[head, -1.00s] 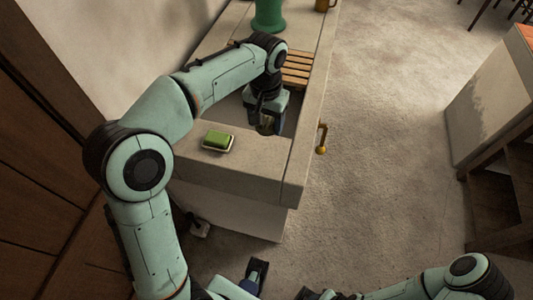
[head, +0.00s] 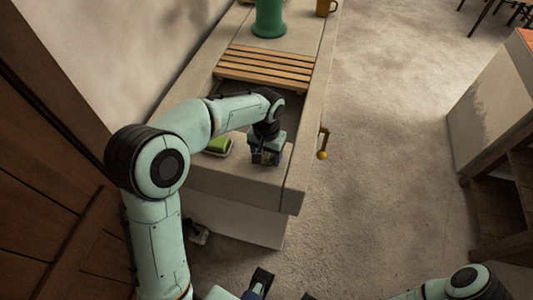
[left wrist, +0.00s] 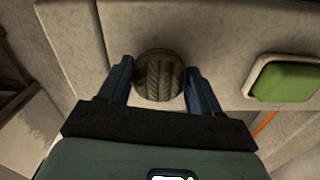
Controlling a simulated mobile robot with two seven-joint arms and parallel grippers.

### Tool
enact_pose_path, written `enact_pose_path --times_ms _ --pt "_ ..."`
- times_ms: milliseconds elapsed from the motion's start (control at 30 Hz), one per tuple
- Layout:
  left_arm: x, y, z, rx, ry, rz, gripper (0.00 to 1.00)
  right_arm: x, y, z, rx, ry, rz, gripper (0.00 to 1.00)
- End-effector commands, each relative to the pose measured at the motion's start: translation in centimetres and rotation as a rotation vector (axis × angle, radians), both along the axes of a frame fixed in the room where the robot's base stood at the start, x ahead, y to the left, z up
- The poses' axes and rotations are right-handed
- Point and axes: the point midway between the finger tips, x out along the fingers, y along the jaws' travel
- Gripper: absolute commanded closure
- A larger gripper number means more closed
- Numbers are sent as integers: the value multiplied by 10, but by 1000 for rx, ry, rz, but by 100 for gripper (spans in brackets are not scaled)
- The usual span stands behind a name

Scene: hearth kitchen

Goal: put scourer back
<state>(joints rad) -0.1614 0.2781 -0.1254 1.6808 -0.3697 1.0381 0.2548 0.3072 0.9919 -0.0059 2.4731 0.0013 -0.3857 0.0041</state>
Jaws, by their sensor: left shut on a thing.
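The scourer (left wrist: 160,76) is a round, dark brown, ridged pad, seen end-on in the left wrist view. My left gripper (left wrist: 160,82) is shut on it, one blue finger on each side. In the head view my left gripper (head: 266,158) points down over the near end of the stone counter, just right of the soap dish. The scourer is mostly hidden there. I cannot tell whether it touches the counter.
A green block (head: 218,144) lies in a pale dish, which also shows in the left wrist view (left wrist: 249,78). Behind are a dark sink basin (head: 290,104), a wooden slatted rack (head: 265,66), a green vessel (head: 269,18) and a mug (head: 325,8). The counter's right edge is close.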

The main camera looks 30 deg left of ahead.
Motion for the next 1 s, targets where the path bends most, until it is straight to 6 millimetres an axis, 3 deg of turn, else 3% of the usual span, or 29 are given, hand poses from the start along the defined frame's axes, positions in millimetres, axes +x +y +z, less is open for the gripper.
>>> enact_pose_path --times_ms 233,267,300,333,667,833,1000 --pt "0 0 -4 0 1 0 69 0 0 -2 -1 -2 -1 57" --pt "0 0 -3 0 0 0 26 0 0 -2 -1 -2 -1 57" --pt "0 0 -3 0 0 0 14 1 0 -1 -1 -2 -1 57" --pt "0 0 -3 0 0 0 11 0 0 -1 -1 -2 -1 57" --pt "0 0 1 0 -1 0 11 0 0 1 0 -1 0 57" --pt "1 0 24 -1 -4 0 11 1 0 4 0 -1 0 57" --pt "1 0 62 -1 -5 0 11 3 0 10 0 -3 0 57"
